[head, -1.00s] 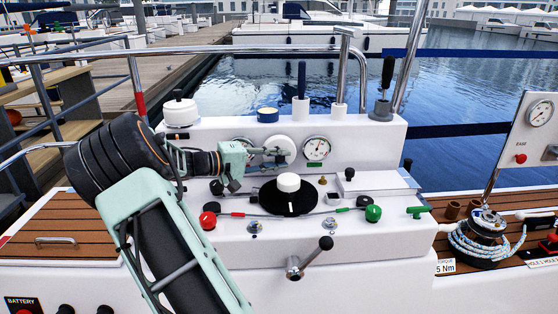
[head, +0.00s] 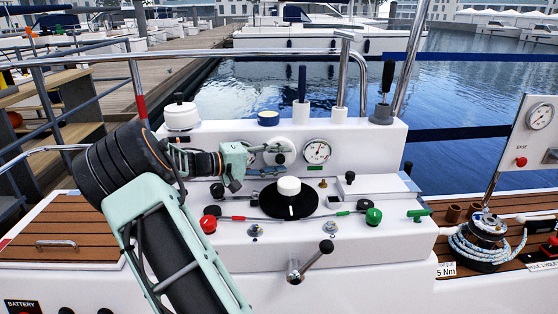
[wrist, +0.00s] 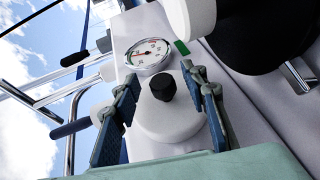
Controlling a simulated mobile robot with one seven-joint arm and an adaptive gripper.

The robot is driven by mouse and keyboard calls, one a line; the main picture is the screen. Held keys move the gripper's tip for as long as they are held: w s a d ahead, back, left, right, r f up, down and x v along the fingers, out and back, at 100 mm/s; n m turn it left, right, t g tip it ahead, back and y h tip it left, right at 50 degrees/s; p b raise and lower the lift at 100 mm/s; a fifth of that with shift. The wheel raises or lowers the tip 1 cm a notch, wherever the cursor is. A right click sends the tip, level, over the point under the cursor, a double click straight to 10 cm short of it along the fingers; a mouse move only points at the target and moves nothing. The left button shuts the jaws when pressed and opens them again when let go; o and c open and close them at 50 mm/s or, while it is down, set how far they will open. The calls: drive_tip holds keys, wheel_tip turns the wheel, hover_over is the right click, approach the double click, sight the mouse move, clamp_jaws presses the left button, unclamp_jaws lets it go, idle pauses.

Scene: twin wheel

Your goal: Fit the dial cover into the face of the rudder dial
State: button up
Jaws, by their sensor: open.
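The dial cover (wrist: 168,118) is a white disc with a black knob, on the upright face of the white console; it also shows in the head view (head: 285,143). My gripper (wrist: 165,85) is open, with one finger on each side of the cover and its knob. I see gaps beside the knob; whether a finger touches the disc's rim I cannot tell. The cover hides the dial face behind it, and I cannot tell whether it sits fully flush. A gauge with a red needle (head: 317,151) stands uncovered to the right, with a green label below.
Below are a black disc with a white knob (head: 289,187), a red knob (head: 208,224) and a green knob (head: 373,216). A white pot (head: 182,115) and upright levers (head: 302,88) stand on the console's top.

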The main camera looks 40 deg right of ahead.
drive_tip(key=v, duration=1.2)
drive_tip(key=shift+a, duration=0.1)
